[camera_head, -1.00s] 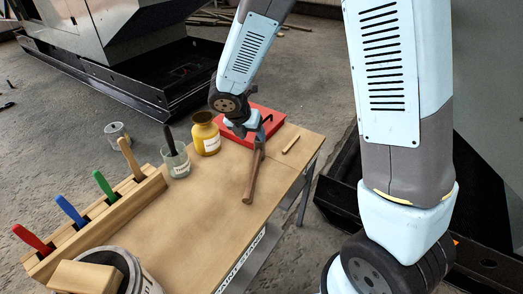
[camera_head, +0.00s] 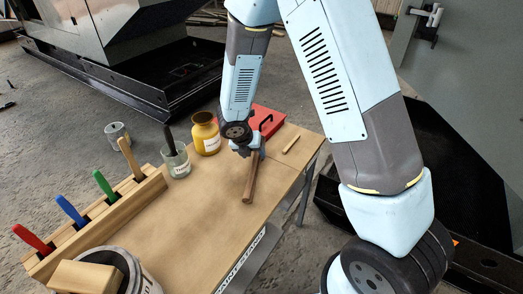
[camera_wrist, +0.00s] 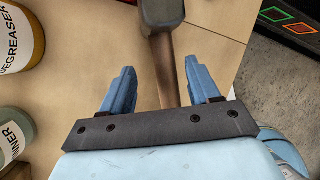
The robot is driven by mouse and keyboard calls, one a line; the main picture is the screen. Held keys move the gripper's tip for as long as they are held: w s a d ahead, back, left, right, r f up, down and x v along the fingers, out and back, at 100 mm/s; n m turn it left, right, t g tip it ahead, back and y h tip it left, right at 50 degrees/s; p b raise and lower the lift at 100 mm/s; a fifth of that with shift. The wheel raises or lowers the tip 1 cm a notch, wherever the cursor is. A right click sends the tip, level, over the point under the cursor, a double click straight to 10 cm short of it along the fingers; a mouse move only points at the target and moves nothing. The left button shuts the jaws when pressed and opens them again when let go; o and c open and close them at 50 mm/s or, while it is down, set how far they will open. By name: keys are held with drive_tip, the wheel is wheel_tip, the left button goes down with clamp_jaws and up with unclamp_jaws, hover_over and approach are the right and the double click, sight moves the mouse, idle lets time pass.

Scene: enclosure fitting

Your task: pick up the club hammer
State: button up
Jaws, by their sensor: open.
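The club hammer lies on the wooden bench. Its brown handle (camera_head: 250,182) points toward the front in the head view, and its head is mostly hidden there behind my arm. In the wrist view the grey hammer head (camera_wrist: 161,14) is at the top and the wooden handle (camera_wrist: 166,72) runs down from it, passing between my fingers. My gripper (camera_wrist: 163,88) is open, with one blue finger on each side of the handle and gaps on both sides. In the head view my gripper (camera_head: 247,151) is over the hammer's head end; whether it touches is unclear.
A yellow degreaser bottle (camera_head: 206,139) and a thinner jar (camera_head: 177,164) stand left of the hammer. A red case (camera_head: 262,118) is behind it, a small wooden stick (camera_head: 291,144) to its right. A rack (camera_head: 97,222) holds coloured-handled tools.

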sight(256, 155)
drive_tip(key=shift+d+x, duration=0.15)
drive_tip(key=shift+x, duration=1.15)
drive_tip(key=shift+d+x, duration=0.15)
drive_tip(key=shift+x, duration=1.15)
drive_tip(key=shift+w+r, duration=0.1)
clamp_jaws()
